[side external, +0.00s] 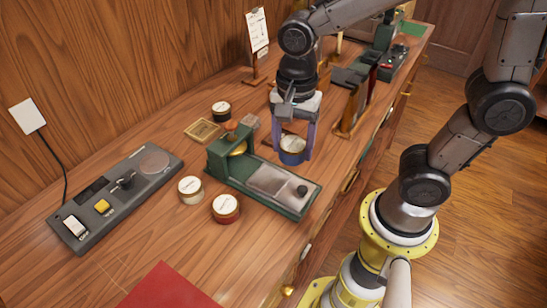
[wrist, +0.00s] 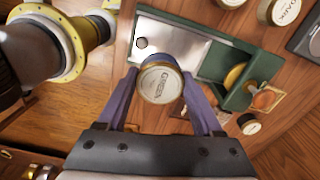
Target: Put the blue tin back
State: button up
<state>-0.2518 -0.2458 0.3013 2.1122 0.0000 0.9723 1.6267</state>
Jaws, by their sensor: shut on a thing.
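The blue tin (side external: 292,157) has a cream lid with a gold rim and sits between the two purple-grey fingers of my gripper (side external: 294,150). My gripper is shut on it and holds it upright beyond the metal plate of the green device. In the wrist view the tin (wrist: 160,84) shows its round label, which seems to read GREEN, with a finger on each side. The tin hides part of the plate's edge there. I cannot tell its exact height above the counter.
The green device (side external: 216,160) with a steel plate stands near the tin. A white tin (side external: 190,189), a red tin (side external: 225,208) and a black tin (side external: 221,112) stand around it. A grey control panel (side external: 90,219) is at left. A wooden rack (side external: 350,108) stands right of my gripper.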

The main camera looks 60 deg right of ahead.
jog(key=s+d+r, duration=0.2)
jog(key=s+r, duration=0.2)
jog(key=s, duration=0.4)
send_over(262, 238)
notch_tip(262, 238, down, 11)
jog(key=shift+s+d+r, duration=0.1)
jog(key=shift+s+d, duration=0.05)
jog(key=shift+f, duration=1.8)
